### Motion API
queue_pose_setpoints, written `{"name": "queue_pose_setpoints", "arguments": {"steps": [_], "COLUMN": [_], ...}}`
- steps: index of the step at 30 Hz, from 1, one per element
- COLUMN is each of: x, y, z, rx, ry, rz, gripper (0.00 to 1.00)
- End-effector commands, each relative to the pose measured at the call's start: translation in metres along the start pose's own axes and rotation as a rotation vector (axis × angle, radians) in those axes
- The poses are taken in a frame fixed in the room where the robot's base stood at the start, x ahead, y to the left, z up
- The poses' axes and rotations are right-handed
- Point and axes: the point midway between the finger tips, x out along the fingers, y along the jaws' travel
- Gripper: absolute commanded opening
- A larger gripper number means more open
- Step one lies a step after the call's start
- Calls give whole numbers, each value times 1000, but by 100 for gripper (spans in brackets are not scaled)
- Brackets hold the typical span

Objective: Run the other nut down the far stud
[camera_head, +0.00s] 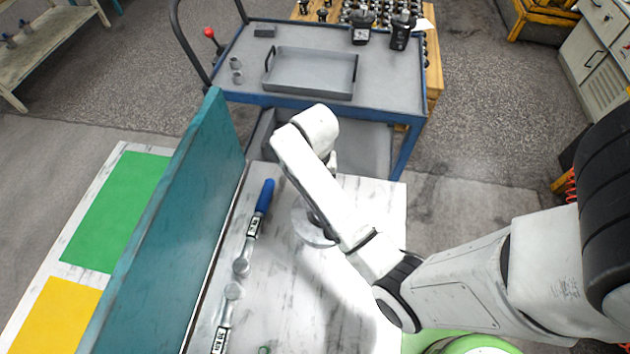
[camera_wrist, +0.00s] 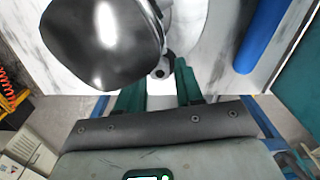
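The hydraulic motor shows in the wrist view as a large shiny dark metal body (camera_wrist: 100,40) at the upper left. A pale flange lies beside it, with a small dark round feature (camera_wrist: 160,72) that could be a stud end, nut or hole; I cannot tell which. In the head view a round grey metal part (camera_head: 308,228) on the white bench is partly covered by my arm. My gripper (camera_wrist: 159,82) has its two green fingers apart, one each side of the dark feature, with pale surface between them. No nut is clearly visible in them. The head view hides the fingertips.
A blue-handled torque wrench (camera_head: 256,222) and a second wrench (camera_head: 226,318) lie on the white bench (camera_head: 388,200), left of my arm. A teal panel (camera_head: 170,235) stands along its left side. Beyond is a blue cart with a grey tray (camera_head: 312,90) and two small grey cylindrical parts (camera_head: 236,70).

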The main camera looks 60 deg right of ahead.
Motion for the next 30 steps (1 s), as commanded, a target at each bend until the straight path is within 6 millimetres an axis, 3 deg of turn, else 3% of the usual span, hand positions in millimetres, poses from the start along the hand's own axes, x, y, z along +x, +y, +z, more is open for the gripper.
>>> {"name": "queue_pose_setpoints", "arguments": {"steps": [18, 30], "x": [0, 0], "y": [0, 1], "z": [0, 0], "rx": [-748, -792], "ry": [0, 0], "rz": [1, 1], "gripper": [36, 36]}}
